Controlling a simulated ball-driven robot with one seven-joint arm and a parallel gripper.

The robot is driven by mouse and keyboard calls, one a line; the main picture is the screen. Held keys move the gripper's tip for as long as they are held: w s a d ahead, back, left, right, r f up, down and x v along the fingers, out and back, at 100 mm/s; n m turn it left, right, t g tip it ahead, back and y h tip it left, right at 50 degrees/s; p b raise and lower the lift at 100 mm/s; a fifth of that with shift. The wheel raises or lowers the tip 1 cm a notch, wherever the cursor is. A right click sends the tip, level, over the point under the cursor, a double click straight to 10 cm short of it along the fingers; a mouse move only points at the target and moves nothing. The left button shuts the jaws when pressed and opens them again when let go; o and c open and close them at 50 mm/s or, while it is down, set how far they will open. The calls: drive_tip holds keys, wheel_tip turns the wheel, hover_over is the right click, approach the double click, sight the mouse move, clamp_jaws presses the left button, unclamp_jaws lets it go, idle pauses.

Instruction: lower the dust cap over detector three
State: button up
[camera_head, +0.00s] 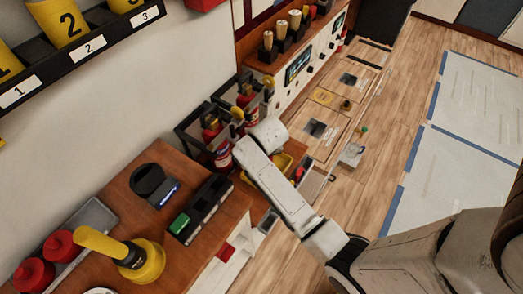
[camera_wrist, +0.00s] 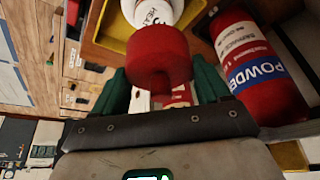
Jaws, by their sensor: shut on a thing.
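In the wrist view, my gripper (camera_wrist: 163,85) has its green fingers on either side of a red, rounded, cap-like piece (camera_wrist: 158,58) and is shut on it. A white round piece with dark lettering (camera_wrist: 150,10) lies just beyond the red piece, partly cut off by the frame; I cannot tell whether they touch. In the head view my pale arm reaches toward the extinguishers, and its gripper is hidden. Two similar red pieces (camera_head: 62,243) sit on a grey tray (camera_head: 98,212) at lower left. I cannot tell which thing is detector three.
A red powder extinguisher (camera_wrist: 258,70) stands close to the right of my gripper. A yellow tray (camera_wrist: 108,22) is beyond it. Black racks (camera_head: 190,125) hold extinguishers beside my arm. A numbered black shelf (camera_head: 100,35) holds yellow cups. Wooden floor (camera_head: 395,120) is clear at right.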

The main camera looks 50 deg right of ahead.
drive_tip(key=shift+f+b, duration=1.9)
drive_tip(key=shift+f, duration=1.1)
drive_tip(key=shift+p, duration=0.75)
drive_tip(key=shift+f+b, duration=0.85)
drive_tip(key=shift+f, duration=0.55)
drive_tip(key=o, duration=1)
drive_tip(key=shift+s, duration=0.1)
drive_tip(key=p+v, duration=0.1)
drive_tip(key=v, duration=0.9)
drive_tip(key=shift+s+a+r, duration=0.15)
drive_tip(key=shift+r, duration=0.15)
